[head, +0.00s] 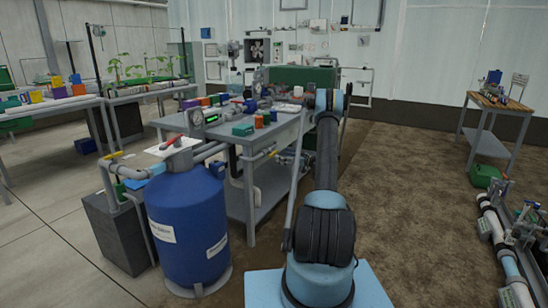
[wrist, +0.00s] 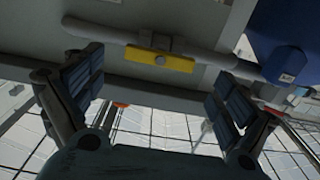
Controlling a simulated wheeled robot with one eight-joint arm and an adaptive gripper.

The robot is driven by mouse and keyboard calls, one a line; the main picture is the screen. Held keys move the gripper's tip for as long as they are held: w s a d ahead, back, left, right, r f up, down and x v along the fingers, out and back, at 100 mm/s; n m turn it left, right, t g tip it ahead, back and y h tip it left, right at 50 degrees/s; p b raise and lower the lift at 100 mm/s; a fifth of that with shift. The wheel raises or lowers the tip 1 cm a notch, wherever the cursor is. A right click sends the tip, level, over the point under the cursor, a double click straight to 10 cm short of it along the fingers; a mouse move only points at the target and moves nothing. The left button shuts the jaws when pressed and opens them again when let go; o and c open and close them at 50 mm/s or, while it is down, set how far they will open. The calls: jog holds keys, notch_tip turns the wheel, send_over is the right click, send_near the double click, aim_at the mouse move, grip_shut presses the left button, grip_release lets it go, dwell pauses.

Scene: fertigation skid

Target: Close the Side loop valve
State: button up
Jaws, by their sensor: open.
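In the wrist view a yellow valve handle (wrist: 160,61) sits on a grey pipe (wrist: 98,32), lying roughly along it. My gripper (wrist: 148,92) is open and empty. Its dark padded fingers stand wide apart on either side of the handle, and contact does not show. In the head view a yellow handle (head: 272,151) shows on the pipe at the front of the grey bench, and another yellow handle (head: 113,156) is on the pipe left of the blue tank. No readable label names the Side loop valve. My gripper cannot be made out in the head view.
The blue tank (head: 187,225) stands in front of the grey bench (head: 235,138), with a red-handled valve (head: 170,141) above it. A dark grey box (head: 115,235) stands left of it. The brown floor (head: 420,170) to the right is largely clear.

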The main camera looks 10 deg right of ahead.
aim_at(274, 154)
jog(key=shift+x, duration=2.95)
